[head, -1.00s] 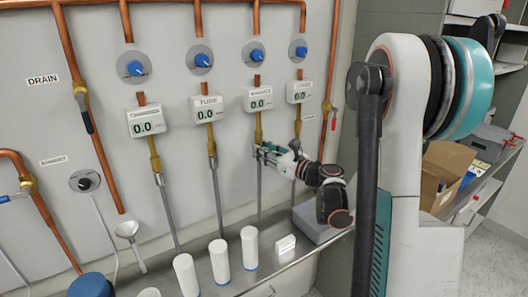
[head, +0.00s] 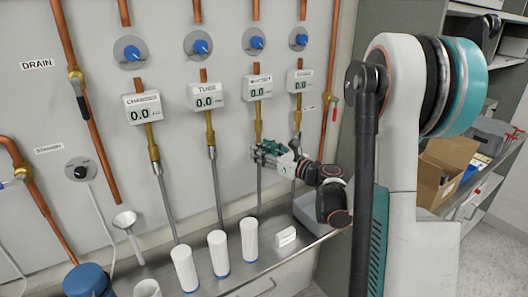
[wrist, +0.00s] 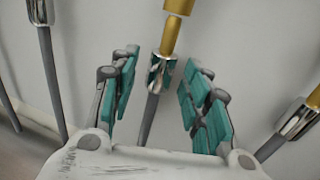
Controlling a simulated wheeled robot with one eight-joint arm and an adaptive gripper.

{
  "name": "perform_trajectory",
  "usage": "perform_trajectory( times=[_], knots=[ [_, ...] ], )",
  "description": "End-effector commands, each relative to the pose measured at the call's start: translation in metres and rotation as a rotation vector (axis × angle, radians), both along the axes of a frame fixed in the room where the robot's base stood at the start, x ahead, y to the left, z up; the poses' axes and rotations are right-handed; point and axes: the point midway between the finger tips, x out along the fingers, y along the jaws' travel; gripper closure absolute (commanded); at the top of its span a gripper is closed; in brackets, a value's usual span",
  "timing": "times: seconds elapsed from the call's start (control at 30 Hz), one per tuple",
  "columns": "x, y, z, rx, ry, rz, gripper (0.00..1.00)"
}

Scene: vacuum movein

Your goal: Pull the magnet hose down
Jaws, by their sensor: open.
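The magnet hose (head: 259,192) is the grey line hanging below the third gauge box, labelled MAGNET (head: 258,87), in the head view. Its upper end meets a brass fitting (head: 258,124). My gripper (head: 264,152) is at the joint, its fingers reaching toward the wall. In the wrist view the hose (wrist: 147,118), its shiny metal collar (wrist: 159,72) and the brass fitting (wrist: 174,28) stand between the open fingers of my gripper (wrist: 158,92). A gap shows on both sides of the hose. The collar and fitting appear joined.
Neighbouring hoses hang on both sides, including the tube hose (head: 216,185). Below is a metal shelf (head: 225,278) with white cylinders (head: 218,255), a small white box (head: 286,237) and a grey box (head: 308,212).

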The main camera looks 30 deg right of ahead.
Motion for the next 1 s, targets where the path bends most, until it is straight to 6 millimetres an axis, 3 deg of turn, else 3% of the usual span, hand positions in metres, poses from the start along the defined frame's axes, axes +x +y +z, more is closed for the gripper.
perform_trajectory(
  times=[0.17,0.7,1.0],
  knots=[
    [-0.011,-0.004,0.000,0.000,0.000,-0.002,0.57],
    [-0.103,-0.032,0.000,0.000,0.000,-0.003,0.57],
    [-0.115,-0.035,0.000,0.000,0.000,0.000,0.57]
  ],
)
